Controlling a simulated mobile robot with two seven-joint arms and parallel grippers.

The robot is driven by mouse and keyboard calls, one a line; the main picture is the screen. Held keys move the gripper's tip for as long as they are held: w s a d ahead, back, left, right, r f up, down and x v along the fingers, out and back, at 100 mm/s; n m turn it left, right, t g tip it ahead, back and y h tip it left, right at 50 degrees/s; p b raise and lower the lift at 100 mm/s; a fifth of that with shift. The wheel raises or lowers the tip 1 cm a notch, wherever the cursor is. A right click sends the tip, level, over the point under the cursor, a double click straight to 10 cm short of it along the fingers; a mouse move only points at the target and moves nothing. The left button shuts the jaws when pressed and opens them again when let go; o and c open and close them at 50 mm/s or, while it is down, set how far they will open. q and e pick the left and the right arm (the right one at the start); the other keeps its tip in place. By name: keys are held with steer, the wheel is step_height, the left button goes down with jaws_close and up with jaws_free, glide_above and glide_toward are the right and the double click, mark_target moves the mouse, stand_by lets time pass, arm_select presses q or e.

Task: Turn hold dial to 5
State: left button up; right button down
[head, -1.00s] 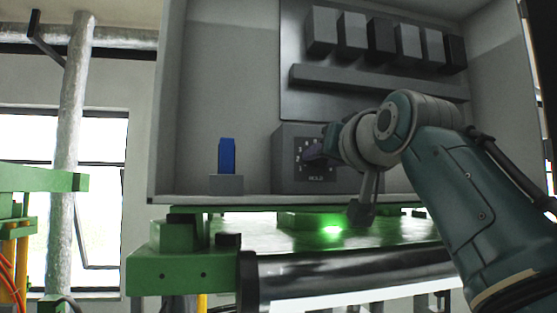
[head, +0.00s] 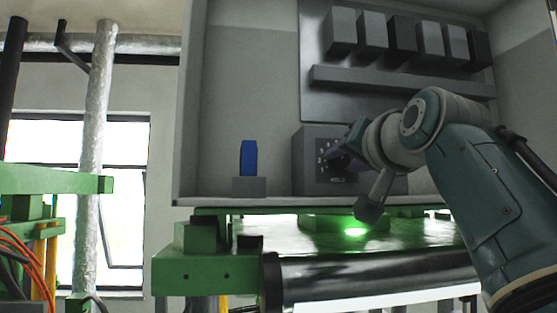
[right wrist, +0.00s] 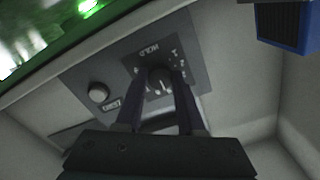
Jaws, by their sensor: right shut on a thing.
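The hold dial (right wrist: 160,80) is a dark round knob with a light pointer mark, on a dark plate (right wrist: 138,66) lettered HOLD with numerals around it. In the right wrist view the lettering appears upside down, and I cannot tell which numeral the pointer meets. My right gripper (right wrist: 158,92) is shut on the dial, one finger on each side. In the head view the right gripper (head: 344,160) reaches the grey control box (head: 308,170) from the right and hides the dial. My left gripper is not in view.
A second round knob (right wrist: 97,93) with a small label sits beside the HOLD plate. A blue block (head: 248,158) stands on a grey base left of the control box. Several grey blocks (head: 372,35) line the panel above. A green-framed machine bed (head: 210,268) lies below.

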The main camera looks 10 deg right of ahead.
steer(key=c, duration=0.5)
jaws_free()
steer(key=s+p, duration=0.1)
steer(key=s, duration=0.9)
steer(key=shift+d+p, duration=0.15)
steer(key=shift+p, duration=0.15)
steer(key=s+f+n+g, duration=0.2)
steer(key=s+f+g, duration=0.15)
steer(key=f, duration=0.65)
steer(key=s+f+n+g, duration=0.1)
steer(key=s+f+g, duration=0.25)
steer(key=f, duration=0.65)
steer(key=s+f+n+g, duration=0.1)
steer(key=s+f+g, duration=0.1)
steer(key=s+f, duration=0.3)
steer(key=s+f+n+g, duration=0.2)
steer(key=s+f, duration=0.3)
steer(key=s, duration=0.5)
steer(key=s+d+f+n+g, duration=0.1)
steer(key=s+f+g, duration=0.2)
steer(key=s+f, duration=0.2)
steer(key=shift+s+f+n, duration=0.15)
steer(key=shift+s+f, duration=0.05)
steer(key=shift+s, duration=0.5)
steer(key=shift+s+f+n, duration=0.15)
steer(key=shift+s, duration=0.55)
